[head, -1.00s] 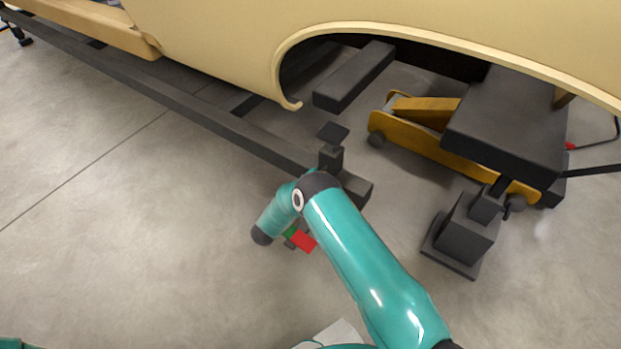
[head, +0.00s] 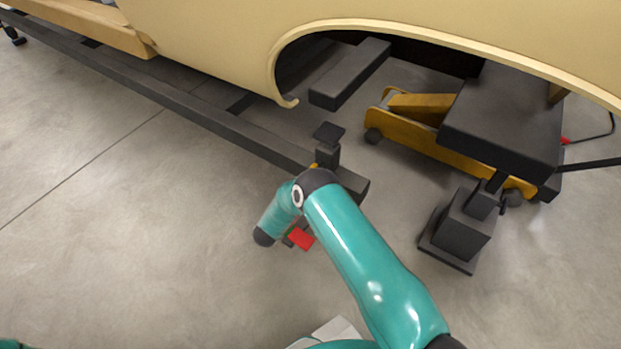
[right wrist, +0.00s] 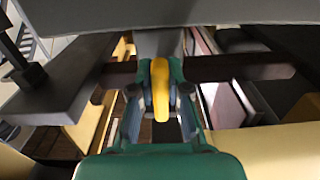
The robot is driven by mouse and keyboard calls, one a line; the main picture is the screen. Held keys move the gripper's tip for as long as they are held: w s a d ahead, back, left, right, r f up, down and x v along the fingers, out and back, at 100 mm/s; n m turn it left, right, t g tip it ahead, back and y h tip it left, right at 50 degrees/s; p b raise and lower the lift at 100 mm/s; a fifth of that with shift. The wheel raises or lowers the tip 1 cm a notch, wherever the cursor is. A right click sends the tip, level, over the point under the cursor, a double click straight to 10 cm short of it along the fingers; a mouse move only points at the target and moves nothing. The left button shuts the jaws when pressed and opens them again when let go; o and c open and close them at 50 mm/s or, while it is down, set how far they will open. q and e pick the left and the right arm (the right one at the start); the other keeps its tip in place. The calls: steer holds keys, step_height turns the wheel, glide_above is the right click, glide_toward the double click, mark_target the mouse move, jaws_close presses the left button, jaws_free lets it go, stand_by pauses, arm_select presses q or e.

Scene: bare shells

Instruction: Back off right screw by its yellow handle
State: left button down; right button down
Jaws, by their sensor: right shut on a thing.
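The yellow handle (right wrist: 160,88) stands upright in the middle of the right wrist view. My right gripper (right wrist: 161,100) is shut on it, with a green finger on each side. The screw itself is mostly hidden behind the handle and fingers. In the head view, a small yellow piece (head: 314,168) shows beside a dark clamp post (head: 327,150) at the end of the long rail, just above my right arm's bend. My arm hides most of the right gripper there. My left gripper is not in view.
The cream body shell (head: 200,45) hangs over the dark rail (head: 200,118). A yellow jack (head: 425,137) and a dark stand (head: 462,228) are at the right. The concrete floor (head: 110,240) at the left is clear.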

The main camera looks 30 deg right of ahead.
steer(key=shift+s+d+f+n, duration=0.1)
steer(key=shift+s+f+n, duration=0.3)
steer(key=shift+n, duration=0.1)
steer(key=c, duration=1.1)
jaws_free()
steer(key=shift+w, duration=0.1)
steer(key=shift+w+r, duration=0.1)
steer(key=shift+r, duration=0.05)
steer(key=v, duration=1.2)
steer(key=shift+w, duration=0.15)
